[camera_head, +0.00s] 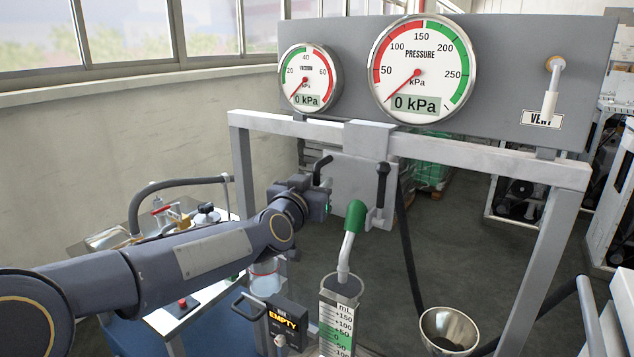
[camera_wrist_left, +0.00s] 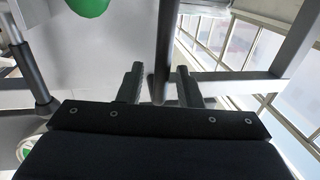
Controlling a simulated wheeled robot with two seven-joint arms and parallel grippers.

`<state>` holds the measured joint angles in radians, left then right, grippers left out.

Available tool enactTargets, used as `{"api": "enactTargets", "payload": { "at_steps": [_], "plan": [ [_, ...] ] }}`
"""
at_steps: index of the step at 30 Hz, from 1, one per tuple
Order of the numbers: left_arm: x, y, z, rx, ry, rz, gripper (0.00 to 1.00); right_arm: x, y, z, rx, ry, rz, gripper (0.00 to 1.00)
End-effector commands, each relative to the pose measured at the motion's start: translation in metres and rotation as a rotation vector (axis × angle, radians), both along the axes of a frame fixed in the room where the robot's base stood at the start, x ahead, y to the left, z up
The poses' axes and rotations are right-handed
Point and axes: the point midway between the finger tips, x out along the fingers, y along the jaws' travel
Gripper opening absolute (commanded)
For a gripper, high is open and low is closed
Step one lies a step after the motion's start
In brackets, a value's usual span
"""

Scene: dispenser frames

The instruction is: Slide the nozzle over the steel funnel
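A grey carriage plate (camera_head: 345,190) hangs from the cross beam and carries a left black handle (camera_head: 321,168) and a right black handle (camera_head: 382,184). A bent pale tube with a green top (camera_head: 355,214) stands in front of it, above a scaled cylinder; I cannot tell for sure which part is the nozzle. The steel funnel (camera_head: 450,328) is low, to the right of the tube. My left gripper (camera_head: 326,196) is at the left handle. In the left wrist view its fingers (camera_wrist_left: 160,88) are apart, with a dark bar (camera_wrist_left: 168,45) between them; contact is unclear. My right gripper is not visible.
The frame's right post (camera_head: 540,255) stands right of the funnel. A black hose (camera_head: 408,245) hangs between the plate and funnel. Two gauges (camera_head: 417,70) and a vent lever (camera_head: 551,85) are above the beam. A bench with fittings (camera_head: 185,225) is at left, behind my arm.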

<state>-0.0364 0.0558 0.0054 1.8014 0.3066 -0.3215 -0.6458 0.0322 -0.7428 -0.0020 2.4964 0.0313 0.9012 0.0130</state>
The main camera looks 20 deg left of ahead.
Motion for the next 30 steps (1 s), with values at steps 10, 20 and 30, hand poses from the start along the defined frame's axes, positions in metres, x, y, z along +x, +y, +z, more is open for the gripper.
{"api": "enactTargets", "payload": {
  "at_steps": [10,20,30],
  "plan": [
    [0.0118,0.0008,-0.0005,0.0,0.001,0.0,0.32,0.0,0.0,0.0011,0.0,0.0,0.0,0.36],
    [0.0114,0.0007,-0.0005,0.0,0.001,-0.001,0.0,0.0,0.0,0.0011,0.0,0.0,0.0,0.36],
    [0.0136,0.0003,-0.0007,0.0,0.002,-0.001,0.0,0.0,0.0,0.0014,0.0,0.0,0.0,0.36]
  ]
}}
